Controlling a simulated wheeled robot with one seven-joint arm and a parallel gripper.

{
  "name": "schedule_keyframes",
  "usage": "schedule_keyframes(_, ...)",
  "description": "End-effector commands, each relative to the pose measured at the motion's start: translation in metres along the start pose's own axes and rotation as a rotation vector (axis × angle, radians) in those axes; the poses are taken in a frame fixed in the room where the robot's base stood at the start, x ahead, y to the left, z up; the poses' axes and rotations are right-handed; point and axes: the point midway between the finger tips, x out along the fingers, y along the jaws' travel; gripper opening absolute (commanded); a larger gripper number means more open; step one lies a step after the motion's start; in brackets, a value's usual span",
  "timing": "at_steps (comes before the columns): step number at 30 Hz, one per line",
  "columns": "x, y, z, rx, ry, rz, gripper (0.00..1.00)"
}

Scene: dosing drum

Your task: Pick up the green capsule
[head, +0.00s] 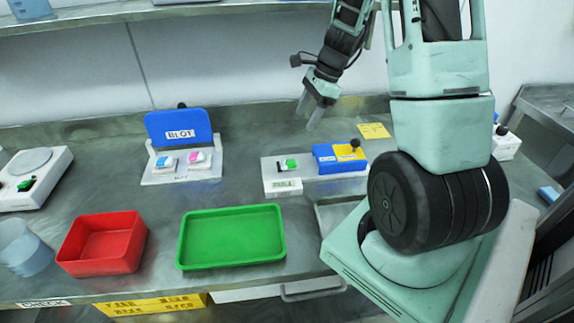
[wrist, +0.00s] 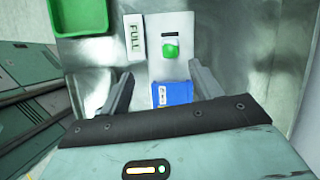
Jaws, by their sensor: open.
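A small green piece (head: 289,163), which looks like the green capsule, is on a white plate beside a dark slot, behind the FULL label. It also shows in the wrist view (wrist: 171,50), rounded, just below a black slot. My gripper (head: 309,114) is open and empty, pointing down, well above the bench behind and slightly right of the green piece. In the wrist view my fingers (wrist: 160,70) are spread, with the green piece beyond their tips. Another small green piece (head: 26,185) is on the white device at far left; I cannot tell what it is.
A blue BLOT stand (head: 179,126), a red tray (head: 103,243) and a green tray (head: 232,209) are on the bench. A shelf (head: 110,14) runs along the wall behind.

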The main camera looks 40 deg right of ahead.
Motion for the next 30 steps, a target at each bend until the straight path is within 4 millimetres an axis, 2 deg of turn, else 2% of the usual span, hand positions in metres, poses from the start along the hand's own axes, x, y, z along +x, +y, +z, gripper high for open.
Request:
schedule_keyframes(1,-0.003,-0.004,-0.018,0.072,-0.001,-0.014,0.64)
schedule_keyframes(5,-0.003,-0.007,-0.036,0.154,-0.003,-0.033,0.64)
schedule_keyframes(8,0.010,-0.008,-0.036,0.159,-0.004,-0.032,0.64)
schedule_keyframes(21,0.097,-0.010,-0.036,0.153,-0.003,-0.031,0.64)
schedule_keyframes(24,0.109,-0.012,-0.035,0.151,-0.003,-0.033,0.64)
schedule_keyframes(30,0.119,-0.013,-0.035,0.150,-0.002,-0.034,0.64)
